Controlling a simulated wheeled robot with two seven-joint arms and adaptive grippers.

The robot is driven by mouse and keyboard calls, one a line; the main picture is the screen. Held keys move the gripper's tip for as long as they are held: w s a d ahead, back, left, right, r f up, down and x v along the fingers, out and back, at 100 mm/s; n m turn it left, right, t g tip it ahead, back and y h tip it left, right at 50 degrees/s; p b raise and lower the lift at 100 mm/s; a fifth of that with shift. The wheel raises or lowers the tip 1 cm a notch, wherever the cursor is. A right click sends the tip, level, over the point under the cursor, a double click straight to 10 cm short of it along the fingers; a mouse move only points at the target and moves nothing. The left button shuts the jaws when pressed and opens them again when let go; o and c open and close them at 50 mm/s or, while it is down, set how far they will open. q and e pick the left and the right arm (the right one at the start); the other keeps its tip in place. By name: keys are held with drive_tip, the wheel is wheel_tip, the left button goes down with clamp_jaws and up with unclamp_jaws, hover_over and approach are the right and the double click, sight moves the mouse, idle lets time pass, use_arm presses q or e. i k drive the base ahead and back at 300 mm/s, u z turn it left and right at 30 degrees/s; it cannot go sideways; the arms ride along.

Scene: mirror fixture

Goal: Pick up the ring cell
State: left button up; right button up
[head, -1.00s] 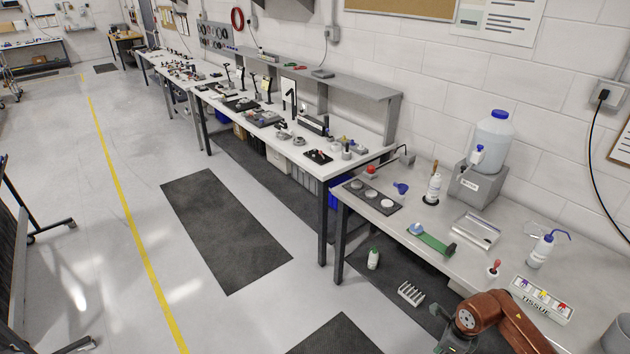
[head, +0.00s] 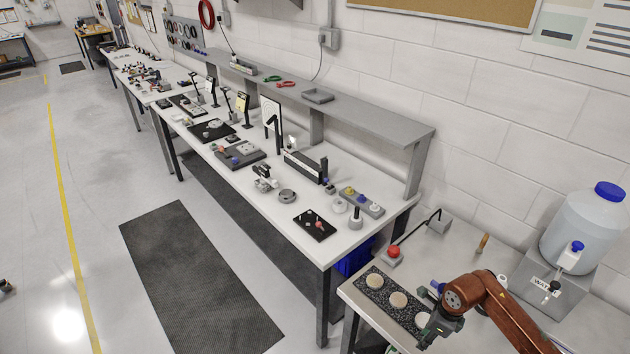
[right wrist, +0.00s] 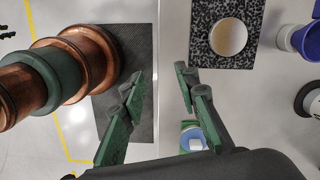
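I cannot single out the ring cell with certainty. A grey round, ring-like part (head: 287,196) lies on the long white bench, and a pale flat disc (head: 339,206) lies farther right on it. My right gripper (head: 431,322) is over the front edge of the near grey bench, beside a speckled dark plate (head: 385,291) with pale round discs (head: 375,281). In the right wrist view the two green fingers (right wrist: 160,84) stand apart with nothing between them. The plate (right wrist: 256,14) and one disc (right wrist: 228,37) are ahead of them. My left gripper is out of view.
A red button (head: 393,252) and a water jug (head: 585,225) stand on the near bench.

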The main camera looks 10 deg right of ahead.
sight(340, 206)
drive_tip(key=u, duration=0.1)
drive_tip(key=i, duration=1.3)
drive_tip(key=u, duration=0.15)
